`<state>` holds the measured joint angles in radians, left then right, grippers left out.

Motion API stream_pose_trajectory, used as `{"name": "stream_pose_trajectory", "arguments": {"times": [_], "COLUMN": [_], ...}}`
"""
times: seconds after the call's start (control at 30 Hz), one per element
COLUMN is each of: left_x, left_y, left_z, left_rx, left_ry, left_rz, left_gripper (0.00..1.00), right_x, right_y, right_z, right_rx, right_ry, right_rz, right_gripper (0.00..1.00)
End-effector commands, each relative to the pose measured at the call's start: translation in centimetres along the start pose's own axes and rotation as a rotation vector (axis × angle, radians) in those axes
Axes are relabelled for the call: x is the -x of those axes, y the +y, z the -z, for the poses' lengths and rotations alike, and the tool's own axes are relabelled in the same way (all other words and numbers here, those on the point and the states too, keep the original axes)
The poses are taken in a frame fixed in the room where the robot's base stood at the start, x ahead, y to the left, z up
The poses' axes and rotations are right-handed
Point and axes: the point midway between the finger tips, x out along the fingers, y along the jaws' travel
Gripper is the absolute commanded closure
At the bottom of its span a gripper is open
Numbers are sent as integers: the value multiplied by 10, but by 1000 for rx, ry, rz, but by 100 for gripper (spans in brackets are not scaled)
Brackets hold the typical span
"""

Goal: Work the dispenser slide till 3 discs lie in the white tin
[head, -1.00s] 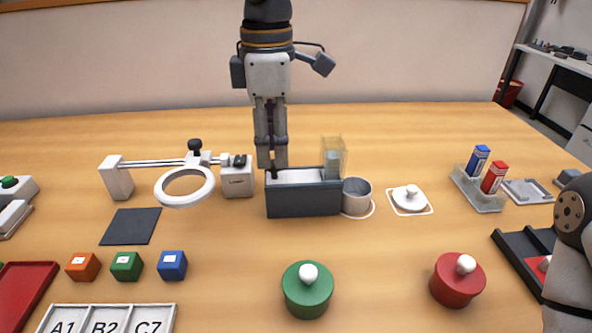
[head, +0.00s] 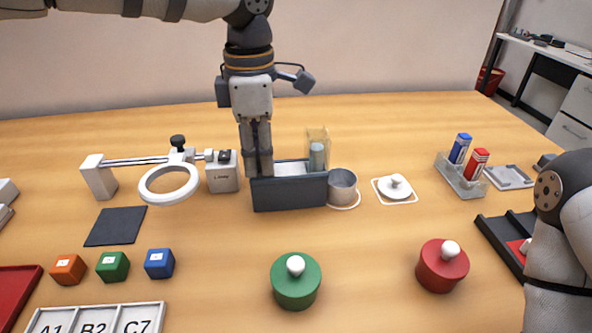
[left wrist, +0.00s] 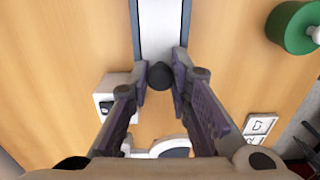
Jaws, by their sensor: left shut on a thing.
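The dispenser (head: 290,193) is a dark grey box with a pale slide (head: 292,169) along its top. A clear tube (head: 317,136) with a grey-blue stack inside rises near its right end. My left gripper (head: 258,173) points down at the dispenser's left end. In the left wrist view its fingers (left wrist: 161,78) are shut on the dark slide knob (left wrist: 160,75), with the pale slide running away from it. My right gripper is out of view.
A white lid (head: 395,187) lies right of the tin. A ring magnifier (head: 168,184) stands to the left. Green (head: 295,283) and red (head: 442,267) knobbed pots are in front. Small coloured cubes (head: 112,266) sit front left. Table between dispenser and pots is clear.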

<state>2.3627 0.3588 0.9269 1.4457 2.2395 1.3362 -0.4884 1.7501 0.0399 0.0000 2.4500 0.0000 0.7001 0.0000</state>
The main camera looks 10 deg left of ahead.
Motion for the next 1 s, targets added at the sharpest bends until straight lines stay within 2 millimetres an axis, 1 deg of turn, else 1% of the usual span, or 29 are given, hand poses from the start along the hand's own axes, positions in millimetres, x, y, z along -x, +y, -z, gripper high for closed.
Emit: {"name": "stream_pose_trajectory", "arguments": {"times": [0.53,1.0], "left_x": [-1,-2], "left_y": [0,0], "left_z": [-2,-30], "left_rx": [-1,-1], "left_ry": [1,1], "left_rz": [2,4], "left_gripper": [97,97], "right_x": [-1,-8], "right_y": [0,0], "right_z": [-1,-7], "right_rx": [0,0], "right_ry": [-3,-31], "right_rz": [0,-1], "right_gripper": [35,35]}}
